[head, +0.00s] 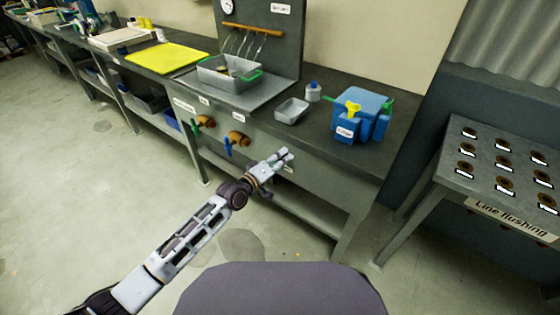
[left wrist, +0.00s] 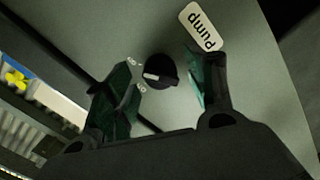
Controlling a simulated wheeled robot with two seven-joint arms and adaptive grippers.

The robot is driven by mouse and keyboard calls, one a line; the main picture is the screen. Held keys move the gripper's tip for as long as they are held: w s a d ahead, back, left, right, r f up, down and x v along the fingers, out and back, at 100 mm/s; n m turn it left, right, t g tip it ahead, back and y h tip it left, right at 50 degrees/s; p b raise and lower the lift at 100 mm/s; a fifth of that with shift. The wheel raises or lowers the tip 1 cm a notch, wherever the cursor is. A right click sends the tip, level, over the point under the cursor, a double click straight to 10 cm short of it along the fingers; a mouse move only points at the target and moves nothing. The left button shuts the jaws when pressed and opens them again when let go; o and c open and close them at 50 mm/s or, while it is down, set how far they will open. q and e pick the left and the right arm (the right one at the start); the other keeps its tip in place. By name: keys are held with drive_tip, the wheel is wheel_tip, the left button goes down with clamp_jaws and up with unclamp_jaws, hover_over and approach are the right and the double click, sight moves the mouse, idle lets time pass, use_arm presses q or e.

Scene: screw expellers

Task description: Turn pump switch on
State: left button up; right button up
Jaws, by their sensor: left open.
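In the left wrist view, the pump switch (left wrist: 160,72) is a round black knob with a pale pointer mark, set on a grey panel. A white label reading "pump" (left wrist: 201,27) is beside it, and small position markings are on its other side. My left gripper (left wrist: 165,85) is open, with one finger on each side of the knob; I cannot tell whether they touch it. In the head view, my left gripper (head: 284,158) is at the front panel of the workbench and hides the switch. My right gripper is not in view.
The workbench (head: 330,165) carries a grey basin (head: 228,74), a small metal tray (head: 291,110) and a blue box-like unit (head: 362,115). Valves with a green handle (head: 196,124) and a blue handle (head: 229,147) protrude left of my gripper. A line flushing table (head: 455,180) stands right.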

use_arm(q)
drive_tip(key=v, duration=1.2)
idle(0.6)
idle(0.6)
